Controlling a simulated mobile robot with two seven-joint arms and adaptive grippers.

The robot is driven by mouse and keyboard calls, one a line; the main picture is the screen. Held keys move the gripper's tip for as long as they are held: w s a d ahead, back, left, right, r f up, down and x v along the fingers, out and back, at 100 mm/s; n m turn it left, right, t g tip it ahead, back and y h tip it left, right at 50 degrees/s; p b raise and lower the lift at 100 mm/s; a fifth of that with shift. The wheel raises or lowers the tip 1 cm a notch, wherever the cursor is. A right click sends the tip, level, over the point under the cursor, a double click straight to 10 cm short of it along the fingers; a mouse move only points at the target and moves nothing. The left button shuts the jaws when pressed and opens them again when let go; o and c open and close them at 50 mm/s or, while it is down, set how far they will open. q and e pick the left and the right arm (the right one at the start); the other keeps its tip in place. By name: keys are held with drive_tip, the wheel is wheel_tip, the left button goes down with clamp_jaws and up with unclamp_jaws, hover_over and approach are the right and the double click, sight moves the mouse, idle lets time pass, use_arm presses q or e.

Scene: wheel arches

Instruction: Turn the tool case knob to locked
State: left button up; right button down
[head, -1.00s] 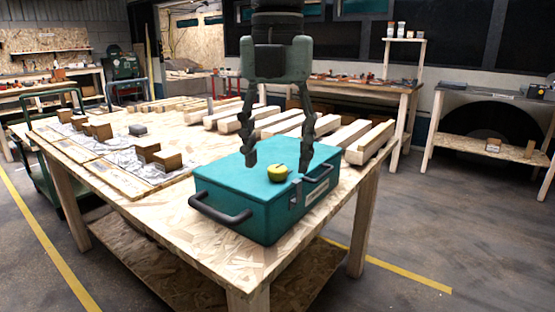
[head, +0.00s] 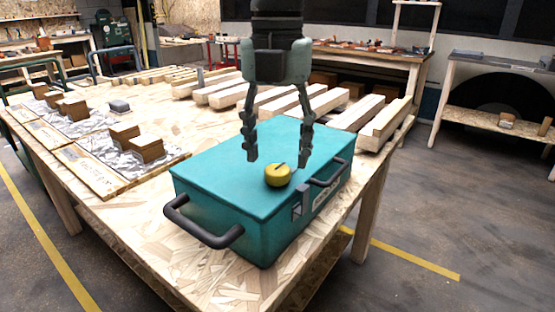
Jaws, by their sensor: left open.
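The teal tool case (head: 225,180) lies closed on the wooden workbench, with black handles and a latch on its near right side. Its yellow round knob (head: 278,176) sits on the lid near that side, with a dark mark on top. My left gripper (head: 277,162) points down above the lid, fingers spread wide. In the picture the knob appears between and slightly below the fingertips. I cannot tell how high the tips are above the lid; no contact shows. My right gripper is not in view.
The workbench (head: 150,235) holds several wooden beams (head: 310,103) behind the case. Small wooden blocks (head: 137,140) stand on foil-covered boards at left. The bench top beside the near left of the case is bare. A shelf table (head: 500,120) stands at right across the floor.

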sight(278, 168)
use_arm(q)
drive_tip(key=shift+f, duration=1.5)
drive_tip(key=c, duration=1.1)
drive_tip(key=shift+c, duration=0.2)
drive_tip(key=shift+m, duration=0.3)
drive_tip(key=m, duration=1.2)
drive_tip(key=shift+m, duration=2.1)
